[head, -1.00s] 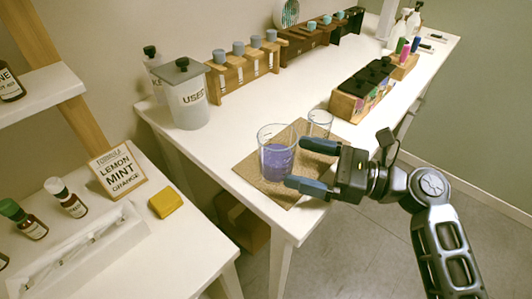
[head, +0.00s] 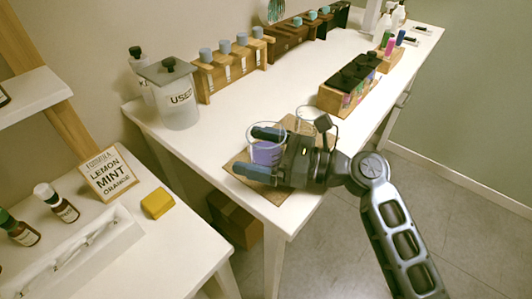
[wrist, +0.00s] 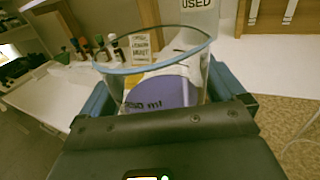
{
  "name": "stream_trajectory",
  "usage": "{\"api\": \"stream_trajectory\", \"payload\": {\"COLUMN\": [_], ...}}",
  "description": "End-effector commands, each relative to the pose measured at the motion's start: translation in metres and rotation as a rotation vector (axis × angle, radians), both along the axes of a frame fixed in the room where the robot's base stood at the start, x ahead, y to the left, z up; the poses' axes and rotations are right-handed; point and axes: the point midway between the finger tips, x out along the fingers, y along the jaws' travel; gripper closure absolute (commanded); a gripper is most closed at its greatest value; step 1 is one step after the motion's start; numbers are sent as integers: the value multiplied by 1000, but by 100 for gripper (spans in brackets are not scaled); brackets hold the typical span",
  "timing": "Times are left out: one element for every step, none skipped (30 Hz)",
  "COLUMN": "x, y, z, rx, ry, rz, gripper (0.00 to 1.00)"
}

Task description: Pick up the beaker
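The beaker (head: 266,152) is clear glass with purple liquid in its lower part. It stands upright on a brown mat (head: 284,192) near the table's front edge. My gripper (head: 251,151) is open around it, with one blue-grey finger on its far side and one on its near side. In the wrist view the beaker (wrist: 165,92) fills the space between the two fingers (wrist: 163,95). I cannot tell whether the fingers touch the glass. The beaker's lower part is partly hidden by the gripper.
A second empty glass (head: 305,119) stands behind my gripper on the mat. A jar labelled USED (head: 176,100) is at the back left. A wooden box of black-capped bottles (head: 348,86) is to the right. A lower white table with a yellow block (head: 157,203) is at left.

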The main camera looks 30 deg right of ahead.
Motion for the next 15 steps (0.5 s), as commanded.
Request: {"api": "stream_trajectory", "payload": {"x": [0,0,0,0,0,0,0,0,0,0,0,0,0,0,0], "y": [0,0,0,0,0,0,0,0,0,0,0,0,0,0,0], "z": [0,0,0,0,0,0,0,0,0,0,0,0,0,0,0], "rx": [0,0,0,0,0,0,0,0,0,0,0,0,0,0,0], "ry": [0,0,0,0,0,0,0,0,0,0,0,0,0,0,0], "rz": [0,0,0,0,0,0,0,0,0,0,0,0,0,0,0], "gripper": [9,12,16,19,21,25,28,31,35,38,41,44,47,50,54]}}
